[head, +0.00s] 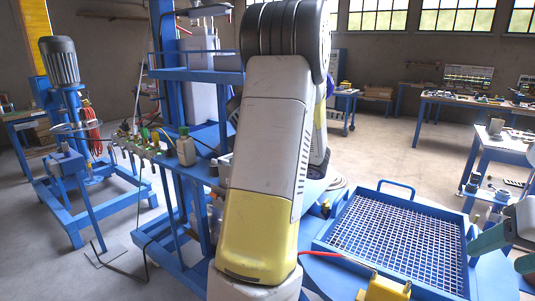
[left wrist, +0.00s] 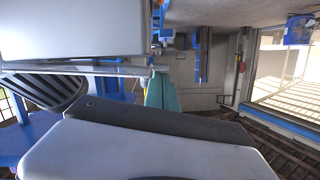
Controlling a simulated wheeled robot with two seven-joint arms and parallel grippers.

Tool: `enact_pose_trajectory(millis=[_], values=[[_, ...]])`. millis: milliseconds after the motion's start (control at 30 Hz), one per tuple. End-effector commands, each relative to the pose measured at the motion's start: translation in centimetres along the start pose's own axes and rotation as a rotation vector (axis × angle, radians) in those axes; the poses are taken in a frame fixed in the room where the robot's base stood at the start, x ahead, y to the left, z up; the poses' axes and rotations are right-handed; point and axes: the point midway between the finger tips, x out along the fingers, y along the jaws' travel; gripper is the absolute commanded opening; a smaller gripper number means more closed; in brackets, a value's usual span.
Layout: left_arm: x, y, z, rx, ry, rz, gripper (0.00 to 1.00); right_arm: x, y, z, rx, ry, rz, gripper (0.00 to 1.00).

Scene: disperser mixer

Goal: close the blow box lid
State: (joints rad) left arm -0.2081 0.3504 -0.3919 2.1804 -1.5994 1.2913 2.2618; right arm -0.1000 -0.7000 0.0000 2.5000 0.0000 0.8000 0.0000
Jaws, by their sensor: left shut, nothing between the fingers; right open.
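A blue box (head: 318,242) with a white wire grid (head: 395,240) across its top stands at the right of the head view. A blue handle (head: 397,183) rises at its far edge. I cannot tell for sure whether this is the blow box or which part is its lid. My right gripper (head: 494,257) is open at the right edge, its teal fingers beside the box's right rim. My left gripper (left wrist: 160,94) shows in the left wrist view, its teal fingers together and empty. In the head view my left arm covers the middle and hides that gripper.
A yellow block (head: 385,288) with a red hose sits in front of the box. A row of valves and a pale bottle (head: 186,148) stand left of my arm. A motor mixer (head: 60,62) on a blue frame is farther left. Open floor lies behind the box.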

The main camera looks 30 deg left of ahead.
Motion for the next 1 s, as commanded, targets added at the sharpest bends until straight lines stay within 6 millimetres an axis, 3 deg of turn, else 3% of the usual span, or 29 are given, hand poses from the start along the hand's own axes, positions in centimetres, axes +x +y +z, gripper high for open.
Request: enact_pose_trajectory(millis=[300,767,1000], values=[[0.3,0.0,1.3,0.001,-0.001,0.000,0.00,0.0,0.0,0.0,0.000,0.000,0.000,0.57],[0.3,0.0,1.6,0.004,-0.005,-0.001,0.00,0.0,0.0,0.0,0.000,0.000,0.000,0.57],[0.1,0.4,0.3,-0.001,-0.003,0.001,0.00,0.0,0.0,0.0,0.000,0.000,0.000,0.57]])
